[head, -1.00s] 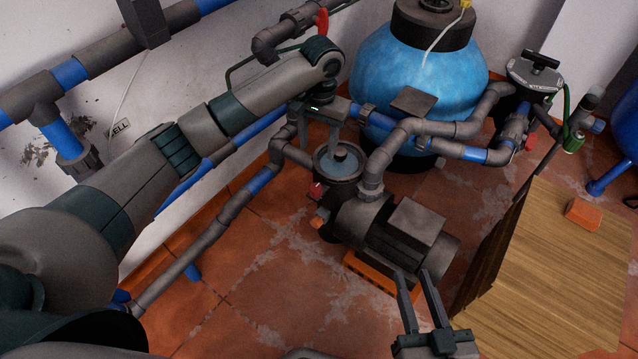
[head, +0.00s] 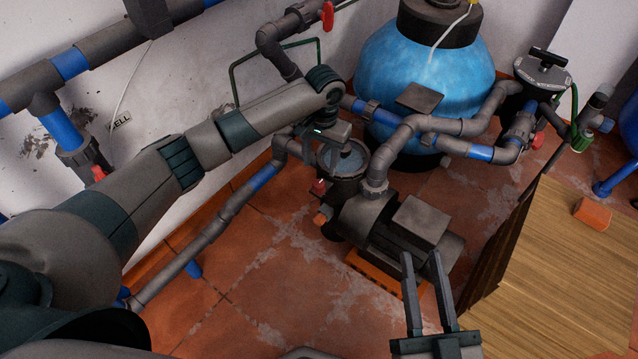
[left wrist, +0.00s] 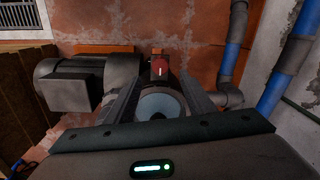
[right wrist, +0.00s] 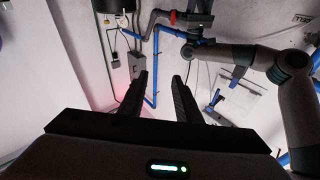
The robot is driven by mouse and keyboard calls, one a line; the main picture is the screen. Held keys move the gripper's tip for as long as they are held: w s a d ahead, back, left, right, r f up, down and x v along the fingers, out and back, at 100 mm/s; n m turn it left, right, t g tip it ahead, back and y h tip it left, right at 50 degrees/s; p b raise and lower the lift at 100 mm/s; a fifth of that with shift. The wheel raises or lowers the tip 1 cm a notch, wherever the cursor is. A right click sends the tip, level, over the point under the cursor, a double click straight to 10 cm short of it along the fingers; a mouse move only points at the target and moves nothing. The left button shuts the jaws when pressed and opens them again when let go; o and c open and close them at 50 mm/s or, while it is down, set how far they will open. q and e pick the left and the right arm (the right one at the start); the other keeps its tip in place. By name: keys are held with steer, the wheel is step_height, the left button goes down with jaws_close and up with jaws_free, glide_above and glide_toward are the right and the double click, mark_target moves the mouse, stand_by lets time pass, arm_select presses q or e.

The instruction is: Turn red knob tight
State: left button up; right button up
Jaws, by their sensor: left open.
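The red knob (head: 319,187) sits on the pump beside the round strainer lid (head: 343,158). In the left wrist view the red knob (left wrist: 159,67) shows just beyond the lid (left wrist: 162,103). My left gripper (head: 335,148) is above the strainer, its fingertips hard to make out in the head view. In the left wrist view my left gripper (left wrist: 163,92) is open, its fingers on either side of the lid and short of the knob; I cannot tell whether they touch anything. My right gripper (head: 424,255) is open and empty in front of the pump motor (head: 400,230).
Grey and blue pipes (head: 235,210) run along the wall and into the pump. A blue tank (head: 430,70) stands behind it. A wooden top (head: 550,270) with an orange block (head: 592,213) is at the right. Red valve handles (head: 328,15) show on other pipes.

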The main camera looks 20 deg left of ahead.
mark_target(319, 184)
arm_select(q)
step_height(319, 184, down, 7)
steer(key=shift+a+f+b, duration=0.1)
steer(key=shift+a+b, duration=0.05)
steer(key=shift+b, duration=0.75)
steer(key=shift+f, duration=0.9)
arm_select(e)
step_height(319, 184, up, 7)
steer(key=s+d+t+y, duration=0.1)
steer(key=s+t, duration=0.2)
steer(key=t, duration=0.1)
steer(key=shift+t, duration=0.3)
steer(key=shift+w, duration=0.1)
arm_select(q)
steer(key=c, duration=1.1)
arm_select(e)
steer(key=shift+r, duration=0.1)
